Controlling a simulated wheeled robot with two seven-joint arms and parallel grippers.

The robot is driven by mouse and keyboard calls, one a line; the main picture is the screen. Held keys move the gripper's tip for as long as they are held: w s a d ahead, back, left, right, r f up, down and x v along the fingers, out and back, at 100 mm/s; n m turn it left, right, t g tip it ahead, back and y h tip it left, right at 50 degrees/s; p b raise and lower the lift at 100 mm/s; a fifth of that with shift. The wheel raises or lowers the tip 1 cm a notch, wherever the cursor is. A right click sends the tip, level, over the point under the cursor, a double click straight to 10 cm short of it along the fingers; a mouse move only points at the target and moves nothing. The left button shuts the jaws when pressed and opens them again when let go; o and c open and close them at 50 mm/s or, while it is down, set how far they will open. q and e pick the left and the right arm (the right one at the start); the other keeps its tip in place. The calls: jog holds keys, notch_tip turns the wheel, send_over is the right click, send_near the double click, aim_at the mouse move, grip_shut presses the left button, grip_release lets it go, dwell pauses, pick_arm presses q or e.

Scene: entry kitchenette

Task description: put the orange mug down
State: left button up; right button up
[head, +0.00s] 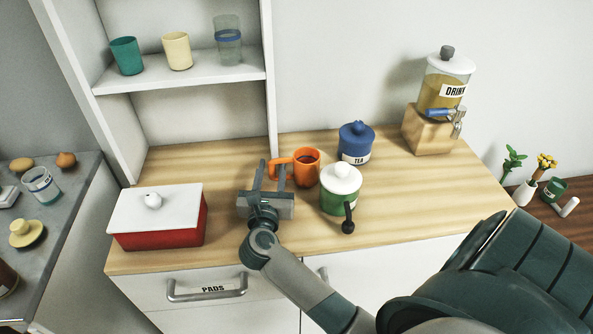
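The orange mug (307,168) is upright on the wooden counter (390,215), with dark contents showing inside and its handle pointing left. I cannot see its base clearly enough to tell whether it rests fully on the wood. My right gripper (272,171) is at the handle side of the mug, its two fingers visibly apart. The right finger overlaps the handle in the picture, and the handle's outer end shows between the fingers. My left gripper is not in view.
A green jar with a white lid (341,190) stands close at the mug's front right, and a blue TEA jar (356,144) behind right. A red box with a white lid (158,217) is at left. A drink dispenser (441,100) is at back right. The front right counter is clear.

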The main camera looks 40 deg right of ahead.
grip_shut()
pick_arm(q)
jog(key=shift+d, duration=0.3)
pick_arm(e)
jog(key=shift+r, duration=0.1)
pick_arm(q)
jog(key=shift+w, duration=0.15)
pick_arm(e)
jog(key=shift+r, duration=0.1)
